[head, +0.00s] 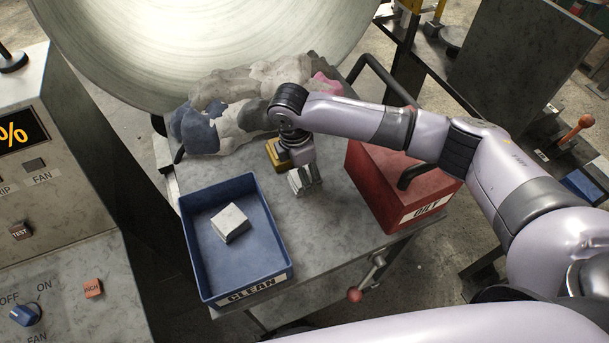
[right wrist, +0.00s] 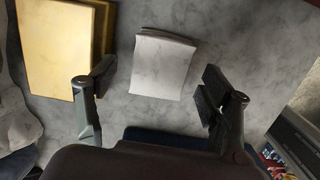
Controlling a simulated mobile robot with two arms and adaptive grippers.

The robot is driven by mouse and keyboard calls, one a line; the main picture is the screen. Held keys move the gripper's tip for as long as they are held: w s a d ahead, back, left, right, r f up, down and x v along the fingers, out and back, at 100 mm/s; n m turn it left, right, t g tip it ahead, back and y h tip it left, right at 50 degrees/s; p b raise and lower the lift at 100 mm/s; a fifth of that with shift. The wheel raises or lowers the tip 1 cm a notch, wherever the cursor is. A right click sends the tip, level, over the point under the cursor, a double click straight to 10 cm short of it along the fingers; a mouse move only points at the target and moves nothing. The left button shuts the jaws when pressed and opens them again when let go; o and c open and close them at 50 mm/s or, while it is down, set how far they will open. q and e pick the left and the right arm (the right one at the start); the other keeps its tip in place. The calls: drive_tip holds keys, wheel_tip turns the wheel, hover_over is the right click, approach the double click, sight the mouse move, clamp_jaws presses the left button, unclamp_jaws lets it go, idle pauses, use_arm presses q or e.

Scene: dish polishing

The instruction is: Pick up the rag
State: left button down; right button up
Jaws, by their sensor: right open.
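A folded white rag (right wrist: 161,66) lies on the grey table in the right wrist view, between and slightly beyond my open fingers. Clear gaps show on both sides of it. My right gripper (head: 305,183) points down over the table in the head view, between the blue bin and the red box; it also shows in the right wrist view (right wrist: 157,88). In the head view the gripper partly hides the rag. Another folded whitish cloth (head: 230,223) lies in the blue bin (head: 208,264) marked CLEAN. My left gripper is not in view.
A yellow block (head: 275,153) stands close behind the gripper. A red box (head: 375,168) with a black handle is on the right. A heap of dirty rags (head: 240,118) lies at the back, below a large metal dish (head: 200,40). Bare table (head: 310,235) lies in front.

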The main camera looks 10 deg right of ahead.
drive_tip(key=shift+d+f, duration=0.15)
drive_tip(key=shift+f, duration=1.1)
drive_tip(key=shift+c, duration=0.5)
drive_tip(key=c, duration=1.1)
drive_tip(key=shift+r, duration=0.15)
drive_tip(key=shift+c, duration=0.2)
